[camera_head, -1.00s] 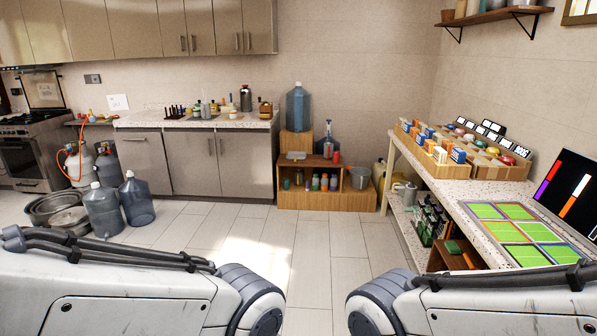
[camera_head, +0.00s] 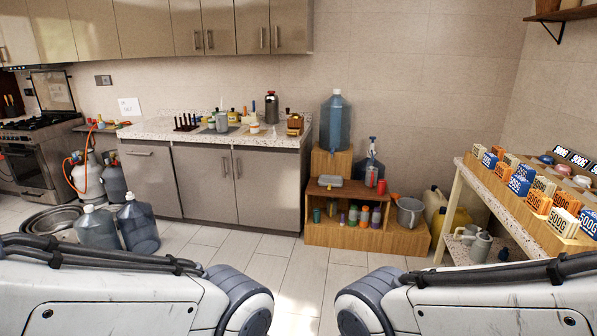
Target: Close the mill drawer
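A small wooden box with a dark top, which looks like the mill (camera_head: 295,123), stands at the right end of the speckled counter (camera_head: 190,137) across the room. It is too small to tell how far its drawer is open. Both of my arms show only as white links with dark joints along the bottom of the view. Neither of my grippers is in view.
A wooden step shelf (camera_head: 328,236) with a blue water jug (camera_head: 335,122) stands right of the counter. Water bottles (camera_head: 138,222) and basins stand on the floor at left. A table with labelled boxes (camera_head: 520,181) is at right. Floor ahead is clear.

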